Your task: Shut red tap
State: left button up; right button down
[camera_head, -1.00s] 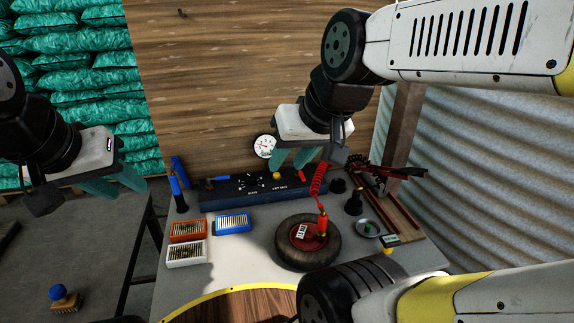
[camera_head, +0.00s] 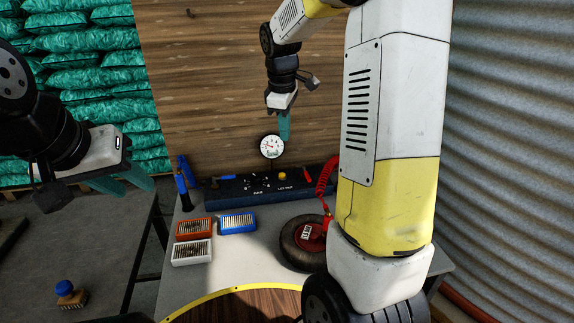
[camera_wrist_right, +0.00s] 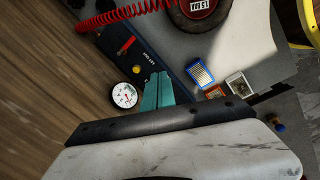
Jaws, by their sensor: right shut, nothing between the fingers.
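The red tap (camera_head: 311,178) is a small red lever near the right end of the dark blue panel (camera_head: 240,190) at the back of the bench. It also shows in the right wrist view (camera_wrist_right: 127,43), lying at a slant to the panel. My right gripper (camera_head: 284,138) is shut and empty, fingers pointing down, above the panel and left of the red tap. Its closed teal fingers (camera_wrist_right: 157,90) show in the right wrist view, apart from the tap. My left gripper (camera_head: 130,180) is open and empty, left of the bench.
A round gauge (camera_head: 270,146) stands beside the right fingers, with a yellow knob (camera_head: 283,176) below. A red coiled hose (camera_head: 327,177) runs to a tyre (camera_head: 295,243). Blue (camera_head: 238,223), orange (camera_head: 194,228) and white boxes (camera_head: 192,252) lie in front. My arm covers the bench's right side.

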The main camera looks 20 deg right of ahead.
jog(key=w+d+f+n+g+h, duration=0.1)
jog(key=w+f+n+g+h, duration=0.1)
jog(key=w+f+n, duration=0.7)
jog(key=d+f+m, duration=0.1)
jog(key=f, duration=0.3)
jog(key=d+f+m, duration=0.1)
jog(key=f, duration=0.4)
jog(key=d+f+m, duration=0.1)
jog(key=f, duration=0.3)
jog(key=shift+w+f, duration=0.15)
jog(key=shift+f, duration=0.15)
jog(key=shift+d+r, duration=0.15)
jog(key=shift+d, duration=0.5)
jog(key=shift+d+r, duration=0.15)
jog(key=shift+d, duration=0.45)
jog(key=shift+d+r, duration=0.15)
jog(key=shift+d, duration=0.5)
